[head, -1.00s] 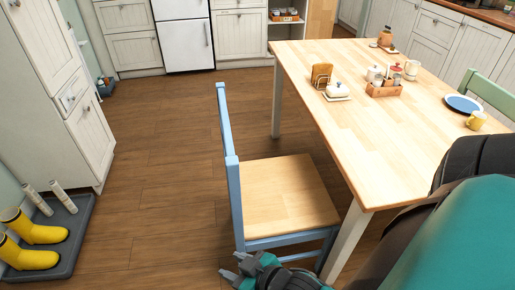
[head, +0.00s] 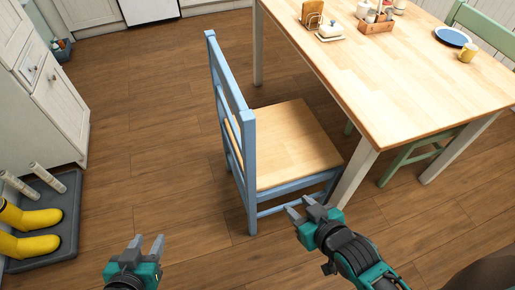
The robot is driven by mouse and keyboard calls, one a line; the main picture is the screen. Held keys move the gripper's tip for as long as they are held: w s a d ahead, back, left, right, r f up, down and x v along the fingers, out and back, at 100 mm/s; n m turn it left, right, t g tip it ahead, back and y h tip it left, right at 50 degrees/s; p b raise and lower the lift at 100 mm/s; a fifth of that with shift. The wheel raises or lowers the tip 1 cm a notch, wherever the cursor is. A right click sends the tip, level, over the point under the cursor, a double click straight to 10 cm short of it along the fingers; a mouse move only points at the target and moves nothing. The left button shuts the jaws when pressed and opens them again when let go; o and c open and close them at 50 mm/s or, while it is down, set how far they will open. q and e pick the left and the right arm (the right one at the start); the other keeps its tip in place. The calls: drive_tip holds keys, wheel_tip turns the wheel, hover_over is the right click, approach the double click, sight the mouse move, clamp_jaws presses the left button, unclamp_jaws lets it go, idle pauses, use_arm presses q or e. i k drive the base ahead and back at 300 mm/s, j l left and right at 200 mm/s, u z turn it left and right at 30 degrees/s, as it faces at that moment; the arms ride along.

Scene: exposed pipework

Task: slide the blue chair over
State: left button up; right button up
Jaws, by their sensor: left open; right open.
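The blue chair (head: 237,120) has a blue frame and a pale wooden seat (head: 292,146). It stands upright on the floor at the left side of the wooden table, its backrest to the left and its seat's right side close to the table's near leg. My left gripper (head: 147,246) is open and empty, low in the picture, left of and nearer than the chair. My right gripper (head: 302,210) is open and empty, just in front of the chair's near side by the lower rail. I cannot tell whether it touches the chair.
The wooden table (head: 400,75) holds a napkin holder (head: 312,13), a condiment caddy (head: 376,24), a blue plate (head: 453,37) and a yellow mug (head: 467,53). A green chair (head: 485,32) stands beyond. Yellow boots (head: 30,245) sit on a tray at left. Floor left of the chair is clear.

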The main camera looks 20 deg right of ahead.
sight(278, 150)
drive_tip(key=i+j+z, duration=0.1)
drive_tip(key=z, duration=0.25)
drive_tip(key=j+z, duration=0.55)
drive_tip(key=z, duration=0.2)
drive_tip(key=i+j+z, duration=0.1)
drive_tip(key=j+z, duration=0.6)
drive_tip(key=i+j+z, duration=0.15)
drive_tip(key=i, duration=0.15)
